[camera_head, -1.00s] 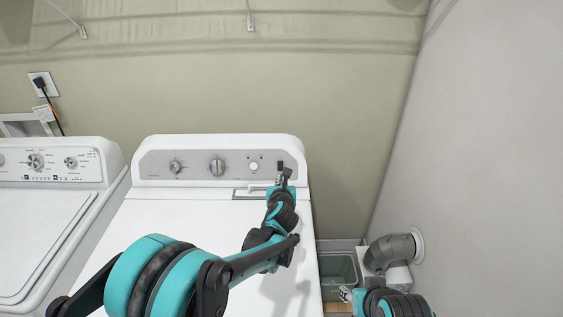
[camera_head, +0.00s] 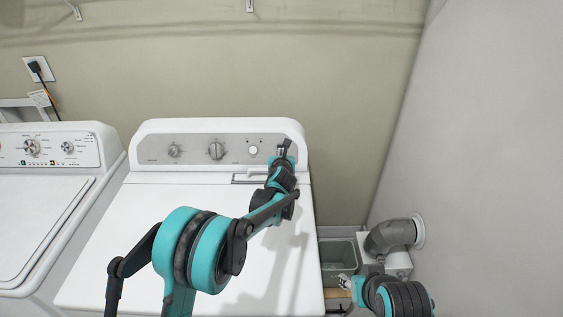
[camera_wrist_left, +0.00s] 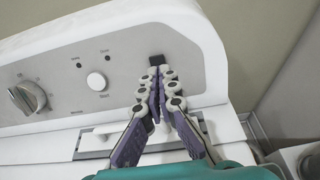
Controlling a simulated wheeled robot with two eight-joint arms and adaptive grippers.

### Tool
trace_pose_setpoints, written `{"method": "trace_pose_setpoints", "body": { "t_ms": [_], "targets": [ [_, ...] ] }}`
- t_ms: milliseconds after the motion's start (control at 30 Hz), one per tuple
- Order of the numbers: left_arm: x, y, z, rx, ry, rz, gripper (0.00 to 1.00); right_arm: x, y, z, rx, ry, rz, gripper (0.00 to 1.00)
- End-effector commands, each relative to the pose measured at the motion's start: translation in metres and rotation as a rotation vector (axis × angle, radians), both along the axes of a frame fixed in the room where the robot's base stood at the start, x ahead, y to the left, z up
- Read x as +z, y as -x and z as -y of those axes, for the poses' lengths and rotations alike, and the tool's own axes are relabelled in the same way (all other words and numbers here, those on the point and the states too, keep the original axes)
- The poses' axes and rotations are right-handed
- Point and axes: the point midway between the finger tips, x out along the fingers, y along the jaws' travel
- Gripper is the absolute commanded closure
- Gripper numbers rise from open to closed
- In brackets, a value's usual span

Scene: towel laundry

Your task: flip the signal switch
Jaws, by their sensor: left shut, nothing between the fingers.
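The signal switch (camera_wrist_left: 157,60) is a small dark rectangle at the right end of the dryer's grey control panel (camera_wrist_left: 125,60). In the left wrist view it sits just beyond my left fingertips, which may touch it; I cannot tell. My left gripper (camera_wrist_left: 161,76) is shut and empty, its purple-grey fingers pointing up at the switch. In the head view my left gripper (camera_head: 284,148) is in front of the panel's right end and hides the switch. My right arm shows at the bottom right; a small pale and dark part (camera_head: 346,282) beside it may be my right gripper.
A round white button (camera_head: 253,150) and grey knobs (camera_head: 216,151) lie left of the switch on the panel. A second machine (camera_head: 45,205) stands at the left. A grey bin (camera_head: 338,250) and a duct pipe (camera_head: 390,236) are right of the dryer, near the wall.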

Motion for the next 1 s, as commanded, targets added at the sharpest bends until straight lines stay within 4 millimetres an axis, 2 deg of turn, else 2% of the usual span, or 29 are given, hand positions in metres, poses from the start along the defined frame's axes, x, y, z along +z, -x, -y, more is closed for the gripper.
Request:
{"method": "trace_pose_setpoints", "body": {
  "t_ms": [100, 300, 667, 800, 1000],
  "targets": [
    [-0.008, -0.018, 0.000, 0.001, 0.000, 0.001, 1.00, -0.008, 0.000, 0.000, 0.000, 0.000, 0.000, 0.60],
    [-0.011, -0.032, 0.000, 0.000, 0.000, 0.000, 1.00, -0.012, 0.000, 0.000, 0.000, 0.000, 0.000, 0.60],
    [-0.011, -0.034, 0.000, 0.000, 0.000, 0.000, 1.00, -0.011, 0.000, 0.000, 0.000, 0.000, 0.000, 0.60],
    [-0.010, -0.043, 0.000, 0.000, 0.000, 0.000, 1.00, -0.008, 0.000, 0.000, 0.000, 0.000, 0.000, 0.60],
    [-0.011, -0.041, 0.000, 0.000, 0.000, 0.000, 1.00, -0.009, 0.000, 0.000, 0.000, 0.000, 0.000, 0.60]
  ]
}}
